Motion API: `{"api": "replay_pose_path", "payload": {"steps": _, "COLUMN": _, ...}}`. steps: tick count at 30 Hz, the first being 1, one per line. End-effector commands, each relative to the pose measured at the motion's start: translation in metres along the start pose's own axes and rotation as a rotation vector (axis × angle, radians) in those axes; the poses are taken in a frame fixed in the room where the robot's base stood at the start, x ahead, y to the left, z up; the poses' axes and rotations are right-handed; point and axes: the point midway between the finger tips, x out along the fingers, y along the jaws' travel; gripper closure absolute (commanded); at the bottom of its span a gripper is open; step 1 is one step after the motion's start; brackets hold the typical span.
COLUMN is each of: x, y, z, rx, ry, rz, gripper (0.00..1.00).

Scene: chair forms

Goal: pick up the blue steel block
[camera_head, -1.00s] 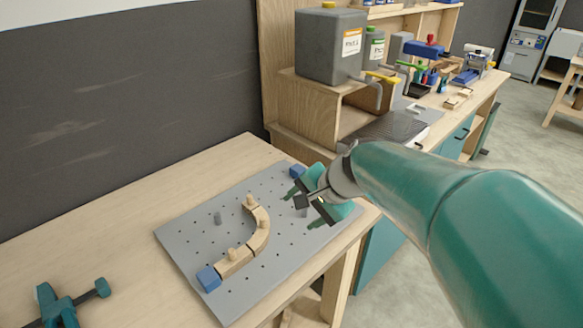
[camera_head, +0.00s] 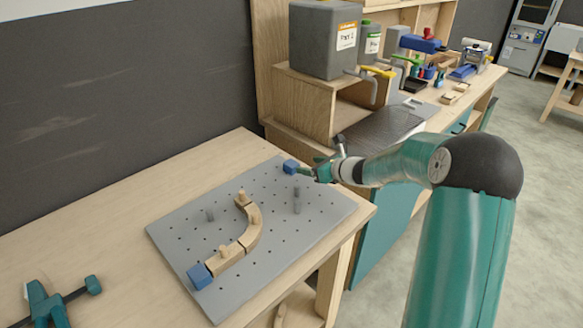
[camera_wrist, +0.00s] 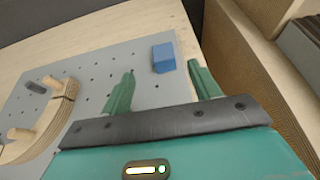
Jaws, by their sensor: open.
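A blue block (camera_head: 290,166) sits on the far corner of the grey perforated plate (camera_head: 320,215). My gripper (camera_head: 306,171) is just to its right in the head view. In the wrist view the blue block (camera_wrist: 163,57) lies ahead of and between the two green fingers of my gripper (camera_wrist: 160,82), nearer the right finger. The fingers are apart with nothing between their tips. A second blue block (camera_head: 200,276) sits at the near left corner of the plate, against the end of a curved wooden piece (camera_head: 249,233).
Metal pins (camera_head: 297,200) stand on the plate, one close to my arm. A teal clamp (camera_head: 45,303) lies on the table at the lower left. A wooden shelf (camera_head: 305,100) with a grey canister (camera_head: 325,40) stands behind the table.

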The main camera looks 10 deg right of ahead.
Motion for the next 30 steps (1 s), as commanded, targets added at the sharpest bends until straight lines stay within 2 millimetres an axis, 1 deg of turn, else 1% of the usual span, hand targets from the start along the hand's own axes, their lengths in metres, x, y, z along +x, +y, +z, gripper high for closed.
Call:
{"api": "replay_pose_path", "payload": {"steps": 1, "x": 0.012, "y": 0.0, "z": -0.001, "rx": 0.001, "ry": 0.0, "rz": 0.003, "gripper": 0.38}}
{"api": "replay_pose_path", "payload": {"steps": 6, "x": 0.043, "y": 0.0, "z": -0.001, "rx": -0.001, "ry": 0.0, "rz": 0.004, "gripper": 0.38}}
{"api": "replay_pose_path", "payload": {"steps": 9, "x": 0.053, "y": -0.002, "z": -0.001, "rx": -0.002, "ry": 0.001, "rz": 0.002, "gripper": 0.38}}
{"api": "replay_pose_path", "payload": {"steps": 14, "x": 0.064, "y": -0.002, "z": -0.002, "rx": -0.002, "ry": 0.001, "rz": 0.003, "gripper": 0.38}}
{"api": "replay_pose_path", "payload": {"steps": 19, "x": 0.09, "y": -0.004, "z": -0.008, "rx": -0.003, "ry": 0.001, "rz": 0.003, "gripper": 0.38}}
{"api": "replay_pose_path", "payload": {"steps": 21, "x": 0.099, "y": -0.004, "z": -0.006, "rx": -0.003, "ry": 0.001, "rz": 0.003, "gripper": 0.38}}
{"api": "replay_pose_path", "payload": {"steps": 25, "x": 0.108, "y": -0.005, "z": -0.006, "rx": -0.004, "ry": 0.001, "rz": 0.002, "gripper": 0.38}}
{"api": "replay_pose_path", "payload": {"steps": 30, "x": 0.108, "y": -0.005, "z": -0.006, "rx": -0.004, "ry": 0.001, "rz": 0.001, "gripper": 0.38}}
